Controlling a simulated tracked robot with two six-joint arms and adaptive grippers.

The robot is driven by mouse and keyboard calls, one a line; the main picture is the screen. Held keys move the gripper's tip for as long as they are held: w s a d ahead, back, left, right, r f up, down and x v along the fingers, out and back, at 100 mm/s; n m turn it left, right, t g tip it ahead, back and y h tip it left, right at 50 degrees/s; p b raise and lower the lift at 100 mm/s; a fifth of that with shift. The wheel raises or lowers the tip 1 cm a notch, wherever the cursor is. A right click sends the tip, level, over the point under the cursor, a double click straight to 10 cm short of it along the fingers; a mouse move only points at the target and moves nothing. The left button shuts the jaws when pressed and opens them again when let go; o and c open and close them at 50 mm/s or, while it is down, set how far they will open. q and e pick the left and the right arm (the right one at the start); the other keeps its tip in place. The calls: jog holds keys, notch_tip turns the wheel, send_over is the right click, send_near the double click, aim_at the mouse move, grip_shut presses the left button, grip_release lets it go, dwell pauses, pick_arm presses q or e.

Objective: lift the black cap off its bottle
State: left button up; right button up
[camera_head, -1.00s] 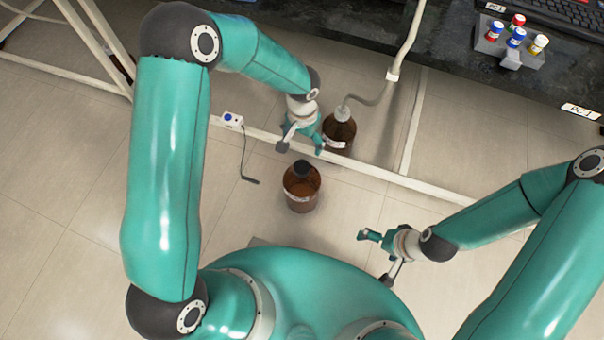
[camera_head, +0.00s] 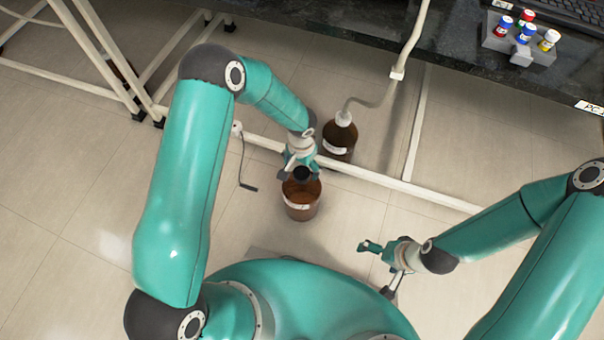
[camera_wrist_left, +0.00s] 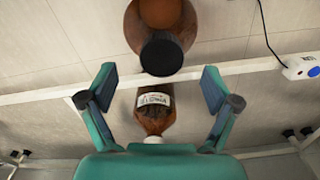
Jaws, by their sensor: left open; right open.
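The brown bottle (camera_head: 301,203) stands on the floor near the middle of the head view, with its black cap (camera_head: 302,174) on top. In the left wrist view the black cap (camera_wrist_left: 161,54) sits on the bottle (camera_wrist_left: 184,20) at the top, beyond the fingertips. My left gripper (camera_head: 300,172) is open and right at the cap in the head view; its fingers (camera_wrist_left: 159,83) stand wide apart with nothing between them at cap height. My right gripper (camera_head: 372,255) is open and empty, to the lower right of the bottle.
A second brown bottle (camera_head: 338,141) with a white top and a tube stands behind. It also shows between my left fingers, lower down, in the wrist view (camera_wrist_left: 155,116). A white floor bar (camera_head: 380,178) runs behind the capped bottle. A rack with coloured-capped vials (camera_head: 519,48) is on the dark bench.

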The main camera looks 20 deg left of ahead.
aim_at(301, 173)
pick_arm(q)
notch_tip(301, 173, down, 4)
jog(key=shift+a+r+b, duration=0.1)
jog(key=shift+r+b, duration=0.05)
jog(key=shift+b, duration=0.3)
jog(key=shift+c, duration=0.3)
jog(key=c, duration=0.8)
jog(key=shift+r, duration=0.1)
notch_tip(301, 173, up, 20)
jog(key=p, duration=0.5)
jog(key=shift+p, duration=0.4)
